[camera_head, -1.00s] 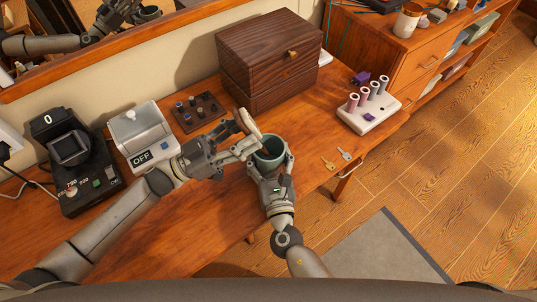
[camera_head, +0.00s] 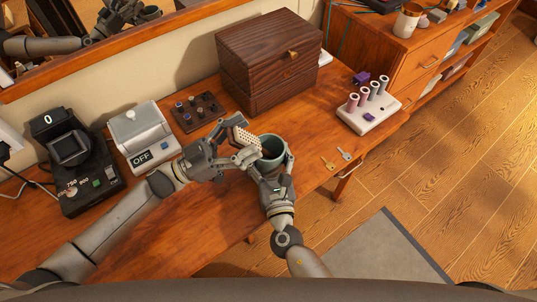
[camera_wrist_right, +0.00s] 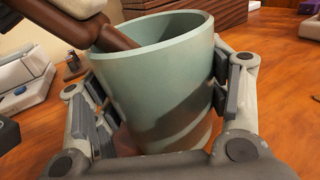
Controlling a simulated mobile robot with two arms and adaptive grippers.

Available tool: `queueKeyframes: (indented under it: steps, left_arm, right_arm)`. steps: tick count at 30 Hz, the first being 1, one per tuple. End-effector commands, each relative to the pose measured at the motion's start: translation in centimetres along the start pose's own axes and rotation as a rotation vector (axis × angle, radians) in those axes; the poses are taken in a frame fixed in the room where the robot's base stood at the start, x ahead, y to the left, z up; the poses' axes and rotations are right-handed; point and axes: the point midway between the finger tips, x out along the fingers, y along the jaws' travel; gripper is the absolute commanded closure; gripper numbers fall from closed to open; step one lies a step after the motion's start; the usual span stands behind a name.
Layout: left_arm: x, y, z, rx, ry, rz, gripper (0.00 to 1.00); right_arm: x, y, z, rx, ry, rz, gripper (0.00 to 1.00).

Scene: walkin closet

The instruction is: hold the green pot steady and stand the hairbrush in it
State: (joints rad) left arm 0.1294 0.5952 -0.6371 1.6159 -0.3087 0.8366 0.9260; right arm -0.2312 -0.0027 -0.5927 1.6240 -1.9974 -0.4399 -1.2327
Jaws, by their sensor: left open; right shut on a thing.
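The green pot (camera_head: 266,165) stands upright on the wooden desk. My right gripper (camera_head: 270,172) is shut around its sides, and the right wrist view shows the fingers on both sides of the pot (camera_wrist_right: 155,95). The hairbrush (camera_head: 242,136) leans at the pot's left side, its pale bristled face showing. In the right wrist view its brown handle (camera_wrist_right: 118,36) slopes over the left rim into the pot's mouth; the handle's tip is hidden. My left gripper (camera_head: 240,158) is open beside the brush, left of the pot. Whether its fingers touch the brush cannot be told.
A dark wooden box (camera_head: 268,62) stands behind the pot. A small peg board (camera_head: 197,111) and a grey device marked OFF (camera_head: 142,135) are left. A white rack with rolls (camera_head: 367,115) and two keys (camera_head: 328,164) lie right, near the desk's edge.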

Motion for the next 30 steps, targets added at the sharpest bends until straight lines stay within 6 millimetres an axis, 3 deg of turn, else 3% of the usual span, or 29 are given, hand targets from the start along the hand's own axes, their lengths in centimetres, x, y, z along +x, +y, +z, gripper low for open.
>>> queueKeyframes:
  steps: [5,18,24,30]
  left_arm:
    - [-1.7,0.0,0.1,-0.002,-0.003,-0.002,0.29]
    - [-10.3,-0.1,0.1,-0.001,-0.003,-0.002,0.29]
    - [-11.9,0.0,0.0,0.0,-0.001,0.0,0.29]
    - [-12.0,0.0,0.0,0.0,0.0,0.0,0.29]
  right_arm:
    - [0.0,0.0,-0.1,0.001,0.002,0.001,0.66]
    - [0.0,0.0,-0.1,0.002,0.002,0.001,0.66]
    - [0.0,0.0,-0.1,0.002,0.002,0.001,0.66]
    - [0.0,0.1,-0.1,0.002,0.002,0.001,0.66]
